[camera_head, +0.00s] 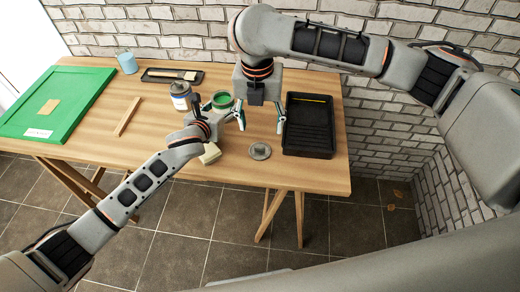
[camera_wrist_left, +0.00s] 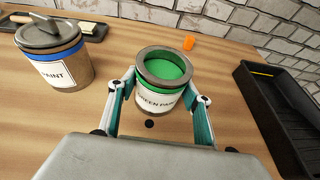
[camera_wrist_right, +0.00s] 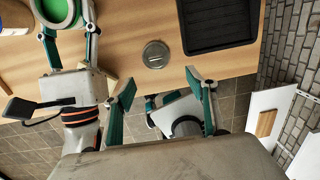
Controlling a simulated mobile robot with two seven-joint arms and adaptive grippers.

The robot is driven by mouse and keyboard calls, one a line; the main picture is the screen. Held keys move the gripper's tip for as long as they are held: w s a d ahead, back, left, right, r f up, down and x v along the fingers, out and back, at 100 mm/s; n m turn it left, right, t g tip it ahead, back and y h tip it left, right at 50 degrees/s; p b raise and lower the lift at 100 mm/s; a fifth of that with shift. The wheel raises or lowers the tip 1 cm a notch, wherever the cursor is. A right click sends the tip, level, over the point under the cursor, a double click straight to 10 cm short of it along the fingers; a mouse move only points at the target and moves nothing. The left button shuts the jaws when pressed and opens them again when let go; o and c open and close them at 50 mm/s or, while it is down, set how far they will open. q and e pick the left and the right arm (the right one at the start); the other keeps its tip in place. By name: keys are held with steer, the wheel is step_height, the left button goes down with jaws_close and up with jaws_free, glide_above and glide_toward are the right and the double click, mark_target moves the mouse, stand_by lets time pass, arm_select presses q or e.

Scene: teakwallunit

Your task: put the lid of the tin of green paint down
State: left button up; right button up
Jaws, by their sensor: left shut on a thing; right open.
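The lid, a grey disc with a raised handle, lies flat on the table near its front edge, in the head view (camera_head: 260,152) and the right wrist view (camera_wrist_right: 156,54). The tin of green paint (camera_head: 222,100) stands upright and uncovered, green inside; it also shows in the left wrist view (camera_wrist_left: 160,92). My left gripper (camera_head: 212,112) is shut around the tin, one finger on each side (camera_wrist_left: 160,100). My right gripper (camera_head: 260,122) is open and empty above the lid, apart from it; its spread fingers (camera_wrist_right: 158,86) show in the right wrist view.
A black paint tray (camera_head: 308,146) lies right of the lid. A lidded paint tin (camera_head: 181,96) stands left of the green one. A beige block (camera_head: 210,153) is near the front edge. A green panel (camera_head: 50,115), wooden stick (camera_head: 127,117) and blue cup (camera_head: 127,63) are further left.

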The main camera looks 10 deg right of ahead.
mark_target(260, 147)
steer(key=shift+g+y, duration=0.3)
steer(key=f, duration=0.4)
steer(key=w+f, duration=0.1)
steer(key=f, duration=0.6)
steer(key=shift+w+f, duration=0.25)
steer(key=shift+f, duration=0.1)
steer(key=c, duration=1.4)
step_height(260, 147, up, 10)
steer(key=shift+r, duration=0.1)
